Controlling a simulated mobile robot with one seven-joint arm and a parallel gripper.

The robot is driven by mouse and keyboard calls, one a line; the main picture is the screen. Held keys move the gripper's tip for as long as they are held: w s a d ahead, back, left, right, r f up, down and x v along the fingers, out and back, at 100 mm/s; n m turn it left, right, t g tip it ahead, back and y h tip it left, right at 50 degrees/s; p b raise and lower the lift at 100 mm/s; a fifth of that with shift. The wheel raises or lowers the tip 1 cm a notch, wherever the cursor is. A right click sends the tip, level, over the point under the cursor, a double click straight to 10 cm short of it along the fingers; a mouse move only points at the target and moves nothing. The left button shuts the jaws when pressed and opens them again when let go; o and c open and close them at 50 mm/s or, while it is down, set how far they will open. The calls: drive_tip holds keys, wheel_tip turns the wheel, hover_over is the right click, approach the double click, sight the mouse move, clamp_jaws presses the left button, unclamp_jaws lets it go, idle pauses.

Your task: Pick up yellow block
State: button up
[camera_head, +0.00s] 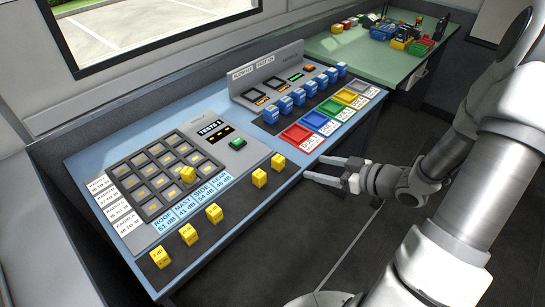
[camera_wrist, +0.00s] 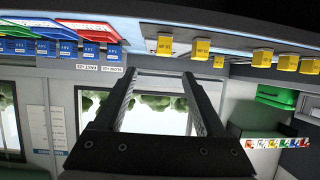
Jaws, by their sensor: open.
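Several yellow blocks stand along the front edge of the blue desk (camera_head: 236,106) in the head view. They include a front-left block (camera_head: 160,257), a front-right block (camera_head: 278,162) and the block beside it (camera_head: 259,177). Another yellow block (camera_head: 188,174) sits on the dark grid panel (camera_head: 155,178). In the wrist view, yellow blocks (camera_wrist: 202,48) line the top, upside down. My gripper (camera_head: 325,172) is open and empty, in front of the desk edge and right of the front-right block. Its two fingers (camera_wrist: 168,78) show in the wrist view with nothing between them.
Blue blocks (camera_head: 298,96) stand in a row behind coloured trays (camera_head: 297,136) at the desk's right. A green table (camera_head: 375,60) with small coloured items lies beyond. A display panel (camera_head: 212,131) with a green button stands beside the grid. The floor before the desk is clear.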

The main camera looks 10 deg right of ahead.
sight(283, 160)
drive_tip(key=b+x, duration=0.3)
drive_tip(key=x, duration=0.8)
drive_tip(key=shift+w+a, duration=0.1)
drive_tip(key=shift+a, duration=0.25)
drive_tip(key=shift+a+b+x, duration=0.25)
drive_tip(key=shift+b+x, duration=0.45)
drive_tip(key=shift+x, duration=2.2)
drive_tip(key=shift+r, duration=0.2)
clamp_jaws()
